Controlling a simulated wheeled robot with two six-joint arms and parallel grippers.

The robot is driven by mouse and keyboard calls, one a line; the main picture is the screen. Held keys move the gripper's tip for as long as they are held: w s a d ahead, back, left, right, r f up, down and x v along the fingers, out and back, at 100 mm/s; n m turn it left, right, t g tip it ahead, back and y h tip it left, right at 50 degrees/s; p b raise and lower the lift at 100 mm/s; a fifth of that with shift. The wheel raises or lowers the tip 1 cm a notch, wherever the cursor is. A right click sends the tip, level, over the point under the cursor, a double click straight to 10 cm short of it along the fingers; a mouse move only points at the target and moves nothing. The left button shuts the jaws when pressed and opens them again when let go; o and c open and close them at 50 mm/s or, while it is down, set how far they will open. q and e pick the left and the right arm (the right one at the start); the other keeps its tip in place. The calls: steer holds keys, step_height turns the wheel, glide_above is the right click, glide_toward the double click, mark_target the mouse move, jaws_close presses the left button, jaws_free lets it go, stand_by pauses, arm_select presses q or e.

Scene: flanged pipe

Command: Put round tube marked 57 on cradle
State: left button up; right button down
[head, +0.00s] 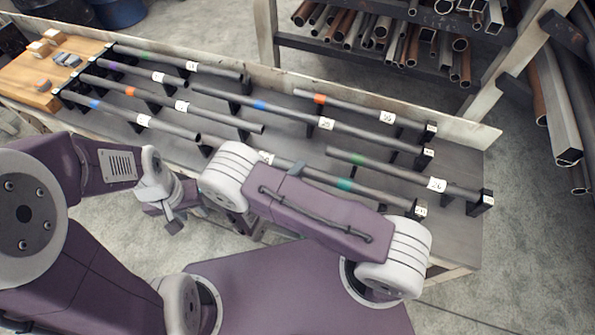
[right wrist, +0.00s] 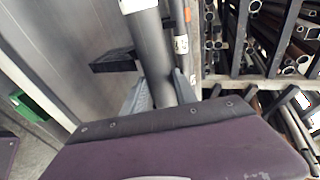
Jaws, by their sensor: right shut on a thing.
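Several grey round tubes with colour bands and white tags lie on black cradles. I cannot make out the number 57 on any tag. In the head view, a teal-banded tube (head: 345,184) runs partly behind my right arm. In the right wrist view, my right gripper (right wrist: 162,93) is shut around a grey round tube (right wrist: 152,50) with a white tag near the top edge; I cannot tell its number. A black cradle (right wrist: 113,61) stands left of it. My right gripper is hidden in the head view. My left gripper (head: 163,209) is open and empty, in front of the bench.
The grey bench (head: 465,160) has a raised back edge. A wooden board (head: 30,82) with small blocks lies at its left end. A green-banded tube (head: 395,171) and an orange-banded tube (head: 345,106) lie nearby. A rack of pipes (head: 405,40) stands behind.

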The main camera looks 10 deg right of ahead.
steer(key=shift+f+b, duration=0.4)
steer(key=shift+f, duration=0.1)
stand_by(0.3)
steer(key=c, duration=0.9)
jaws_free()
steer(key=shift+f, duration=0.1)
